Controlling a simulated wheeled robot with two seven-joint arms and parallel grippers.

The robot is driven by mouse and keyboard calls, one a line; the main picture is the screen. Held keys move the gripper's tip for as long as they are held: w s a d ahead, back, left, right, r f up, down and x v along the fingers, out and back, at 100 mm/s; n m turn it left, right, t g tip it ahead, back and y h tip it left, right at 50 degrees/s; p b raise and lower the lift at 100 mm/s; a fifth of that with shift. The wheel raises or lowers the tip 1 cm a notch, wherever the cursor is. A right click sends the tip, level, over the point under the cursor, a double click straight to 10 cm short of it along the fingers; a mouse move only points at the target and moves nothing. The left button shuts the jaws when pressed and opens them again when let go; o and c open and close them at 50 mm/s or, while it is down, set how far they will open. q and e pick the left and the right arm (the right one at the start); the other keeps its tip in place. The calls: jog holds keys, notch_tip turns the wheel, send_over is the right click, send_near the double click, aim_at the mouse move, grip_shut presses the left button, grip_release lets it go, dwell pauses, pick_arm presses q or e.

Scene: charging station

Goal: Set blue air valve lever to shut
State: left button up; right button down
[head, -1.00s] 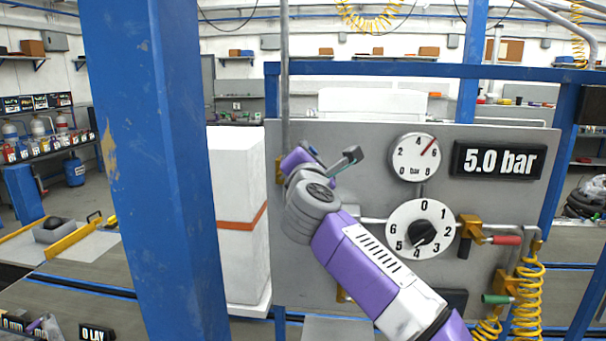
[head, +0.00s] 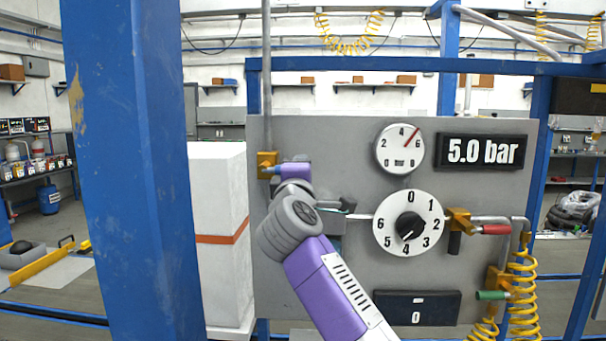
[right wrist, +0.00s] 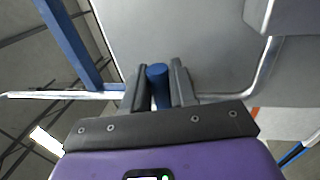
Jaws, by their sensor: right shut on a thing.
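The blue lever (right wrist: 158,85) stands between the two dark fingers of my right gripper (right wrist: 158,68) in the right wrist view, and they are shut on it. In the head view my right gripper (head: 291,172) is just right of a brass valve body (head: 267,164) on the vertical pipe at the panel's left side. My gripper and wrist hide most or all of the lever there, so its exact angle cannot be read. The pressure display (head: 486,152) reads 5.0 bar. My left gripper is out of view.
The grey panel (head: 350,140) carries a round gauge (head: 400,149), a numbered dial (head: 409,224), a red-handled valve (head: 493,229), a green-handled valve (head: 491,295) and a lower display (head: 416,307) reading 0. A blue post (head: 130,190) stands at left.

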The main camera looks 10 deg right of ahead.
jog(key=shift+f+m, duration=0.15)
jog(key=shift+m, duration=0.15)
jog(key=c, duration=1)
grip_release()
jog(key=shift+c, duration=0.2)
jog(key=shift+s+a+f+b, duration=0.15)
jog(key=shift+s+b, duration=0.3)
jog(key=shift+b, duration=0.1)
jog(key=b+v, duration=0.2)
jog(key=v, duration=0.4)
jog(key=shift+s, duration=0.3)
jog(key=shift+a, duration=0.1)
